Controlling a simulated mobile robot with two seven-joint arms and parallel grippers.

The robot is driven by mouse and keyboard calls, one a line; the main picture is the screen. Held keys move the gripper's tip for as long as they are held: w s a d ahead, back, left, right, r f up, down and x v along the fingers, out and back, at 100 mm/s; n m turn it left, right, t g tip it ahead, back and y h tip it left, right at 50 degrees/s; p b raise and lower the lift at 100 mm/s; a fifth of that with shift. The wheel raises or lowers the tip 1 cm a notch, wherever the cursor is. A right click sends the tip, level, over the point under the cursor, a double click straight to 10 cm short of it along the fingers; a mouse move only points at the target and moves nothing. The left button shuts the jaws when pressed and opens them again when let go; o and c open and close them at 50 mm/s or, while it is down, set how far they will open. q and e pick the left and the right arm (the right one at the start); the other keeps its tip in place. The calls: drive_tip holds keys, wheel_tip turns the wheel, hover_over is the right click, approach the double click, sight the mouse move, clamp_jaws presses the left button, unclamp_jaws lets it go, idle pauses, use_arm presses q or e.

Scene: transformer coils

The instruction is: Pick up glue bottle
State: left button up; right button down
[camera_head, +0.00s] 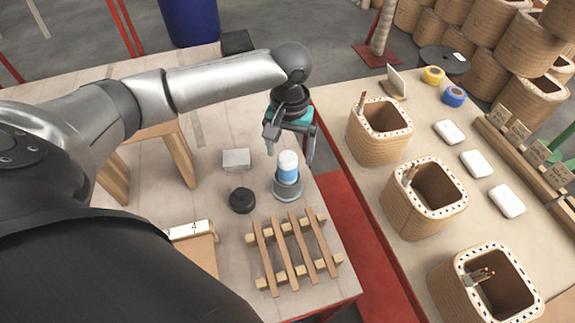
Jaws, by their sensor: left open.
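The glue bottle (288,172), with a white top and a blue body, stands upright in a grey round base (288,190) on the left table. My left gripper (290,157) hangs over it, pointing down. Its two fingers are open, one on each side of the bottle's top in the picture. I cannot tell whether either finger touches the bottle. My right gripper is out of view.
A slatted wooden rack (293,255), a black round object (242,200) and a small grey block (236,159) lie near the bottle. Several square coils, including a near one (424,214), stand on the right table (397,262). A red strip (347,215) lies between the tables.

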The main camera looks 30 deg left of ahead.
use_arm(q)
wheel_tip(320, 180, down, 2)
drive_tip(key=shift+a+f, duration=0.1)
drive_tip(key=f, duration=0.1)
drive_tip(key=f+b, duration=0.1)
drive_tip(key=f, duration=0.2)
drive_tip(key=shift+w+a+f+b, duration=0.1)
drive_tip(key=shift+a+f+b, duration=0.15)
drive_tip(key=shift+b, duration=0.15)
drive_tip(key=shift+r, duration=0.1)
clamp_jaws()
idle(0.3)
wheel_tip(320, 180, up, 28)
drive_tip(key=p, duration=1.6)
drive_tip(key=shift+f, duration=0.25)
